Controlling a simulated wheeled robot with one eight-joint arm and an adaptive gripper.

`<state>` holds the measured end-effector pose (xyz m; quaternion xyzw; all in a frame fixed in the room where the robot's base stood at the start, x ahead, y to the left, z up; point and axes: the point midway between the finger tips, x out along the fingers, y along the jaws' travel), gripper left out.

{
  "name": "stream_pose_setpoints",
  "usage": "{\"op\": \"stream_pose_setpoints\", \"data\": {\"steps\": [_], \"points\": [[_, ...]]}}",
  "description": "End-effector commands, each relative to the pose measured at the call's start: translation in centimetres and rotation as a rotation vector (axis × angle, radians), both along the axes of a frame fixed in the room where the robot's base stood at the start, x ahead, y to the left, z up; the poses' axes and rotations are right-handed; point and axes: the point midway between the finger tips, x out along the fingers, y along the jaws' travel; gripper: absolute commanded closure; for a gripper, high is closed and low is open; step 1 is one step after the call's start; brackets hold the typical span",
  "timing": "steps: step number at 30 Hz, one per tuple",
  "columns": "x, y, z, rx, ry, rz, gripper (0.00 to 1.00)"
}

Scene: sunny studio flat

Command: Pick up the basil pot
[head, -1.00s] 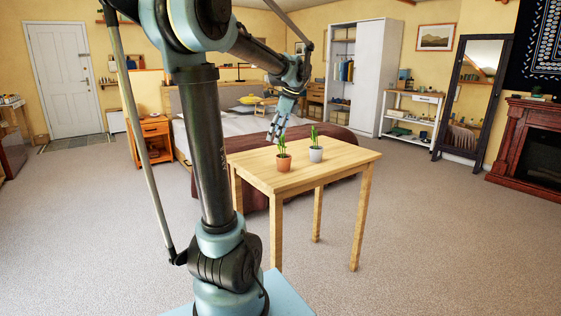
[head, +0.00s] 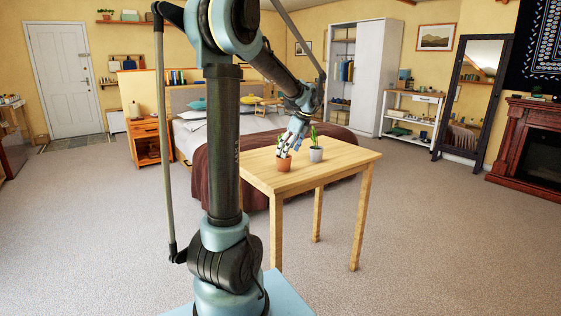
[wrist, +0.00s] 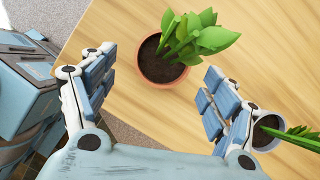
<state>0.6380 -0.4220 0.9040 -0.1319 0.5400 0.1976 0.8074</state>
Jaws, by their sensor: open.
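The plant with broad green leaves in a terracotta pot, which looks like the basil pot (wrist: 159,68), stands upright on the wooden table. It also shows in the head view (head: 284,163), partly behind my gripper. My gripper (wrist: 152,88) is open and empty. In the wrist view its fingers spread to the left and right of the terracotta pot, with the pot slightly beyond the fingertips. In the head view my gripper (head: 290,147) is above and close to the pot. I cannot tell whether any finger touches it.
A pale grey pot with a spiky green plant (head: 316,154) stands to the right, close to my right finger in the wrist view (wrist: 266,133). The table top (head: 335,160) is otherwise bare. A bed (head: 222,150) is behind the table.

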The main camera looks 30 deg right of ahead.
Motion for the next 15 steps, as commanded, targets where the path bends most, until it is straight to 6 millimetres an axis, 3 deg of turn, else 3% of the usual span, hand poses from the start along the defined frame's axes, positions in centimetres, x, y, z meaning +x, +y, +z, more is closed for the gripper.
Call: {"op": "stream_pose_setpoints", "data": {"steps": [15], "points": [[2.0,0.8,-4.5,0.0,0.0,0.002,0.21]]}}
